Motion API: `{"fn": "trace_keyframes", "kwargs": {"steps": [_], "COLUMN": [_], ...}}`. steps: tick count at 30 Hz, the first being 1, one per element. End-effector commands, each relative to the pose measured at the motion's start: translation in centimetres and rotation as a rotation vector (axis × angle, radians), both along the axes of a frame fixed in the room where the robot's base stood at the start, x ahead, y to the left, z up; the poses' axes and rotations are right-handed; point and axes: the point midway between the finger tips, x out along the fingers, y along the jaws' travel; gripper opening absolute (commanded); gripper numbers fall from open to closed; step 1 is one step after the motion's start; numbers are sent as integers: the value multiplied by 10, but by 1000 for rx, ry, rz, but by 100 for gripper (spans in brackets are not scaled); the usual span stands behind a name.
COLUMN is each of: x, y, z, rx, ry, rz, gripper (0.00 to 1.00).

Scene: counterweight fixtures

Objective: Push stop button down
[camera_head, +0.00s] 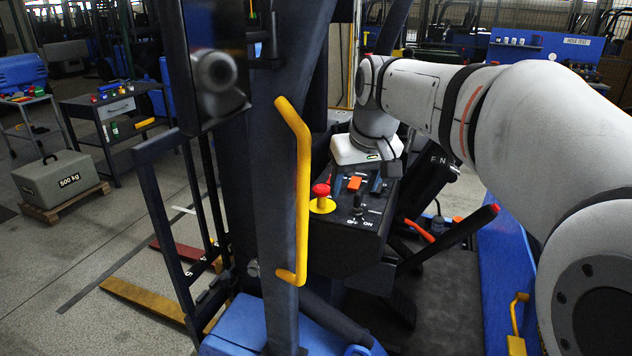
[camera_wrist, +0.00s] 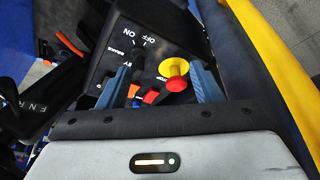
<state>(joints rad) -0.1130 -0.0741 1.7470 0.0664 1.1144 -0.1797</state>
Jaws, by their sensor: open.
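The stop button is a red mushroom knob (camera_head: 321,190) on a yellow round base (camera_head: 322,206), at the left of the dark control panel (camera_head: 347,222). In the wrist view the red knob (camera_wrist: 177,84) and its yellow base show between the two fingers, closer to the right one. My gripper (camera_head: 357,184) points down at the panel, just right of the button in the head view. Its blue-grey fingers stand apart with nothing held, also in the wrist view (camera_wrist: 160,78). I cannot tell whether a finger touches the panel.
A red-orange switch (camera_head: 354,183) and a black ON/OFF switch (camera_head: 358,208) sit beside the button. A yellow grab handle (camera_head: 303,190) on a dark post stands to the left. A black lever (camera_head: 450,238) and F/N selector (camera_head: 430,178) are to the right.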

Motion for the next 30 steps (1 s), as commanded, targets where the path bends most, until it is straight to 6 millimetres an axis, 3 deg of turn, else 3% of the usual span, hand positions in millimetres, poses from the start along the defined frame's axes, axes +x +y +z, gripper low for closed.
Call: {"fn": "trace_keyframes", "kwargs": {"steps": [1, 3, 7, 13, 24, 30], "x": [21, 42, 65, 78, 97, 101], "y": [11, 23, 37, 45, 53, 55], "z": [-2, 4, 10, 4, -46, -58], "rx": [3, 5, 6, 8, 8, 7], "ry": [-8, -16, -27, -29, -29, -31], "rz": [29, 62, 102, 120, 120, 120], "gripper": [59, 59, 59, 59, 59, 59]}}
